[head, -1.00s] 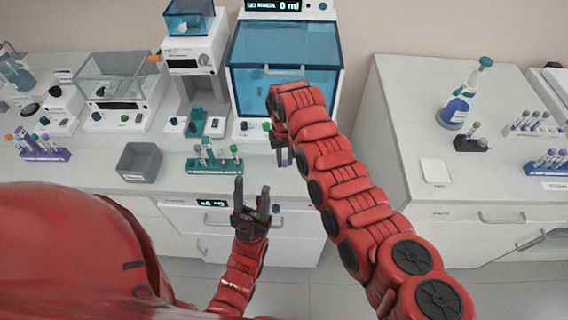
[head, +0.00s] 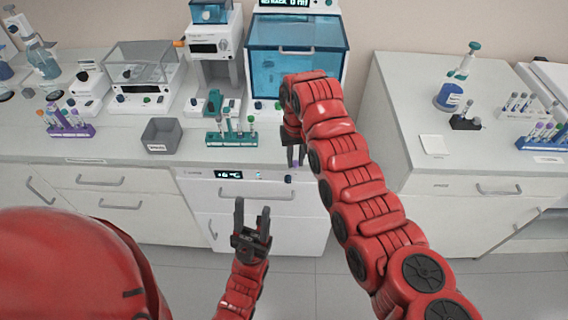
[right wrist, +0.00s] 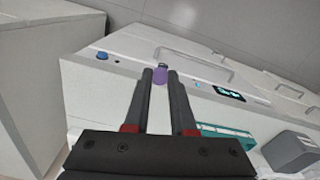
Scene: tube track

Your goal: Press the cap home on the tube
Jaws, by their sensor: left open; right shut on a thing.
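My right gripper (head: 294,156) is shut on a small purple cap (right wrist: 160,75), which shows between its fingertips in the right wrist view. In the head view the gripper hangs in front of the bench edge, right of the teal rack. My left gripper (head: 252,222) is open and empty, with its fingers pointing up toward the bench front. The teal tube rack (head: 232,139) stands near the bench's front edge and holds several tubes, some with green tops. I cannot tell which tube belongs to the cap. A purple rack (head: 72,131) with several tubes stands at the far left.
A grey bin (head: 162,136) sits left of the teal rack. A blue-windowed cabinet (head: 296,72) stands behind. A floor gap separates the benches.

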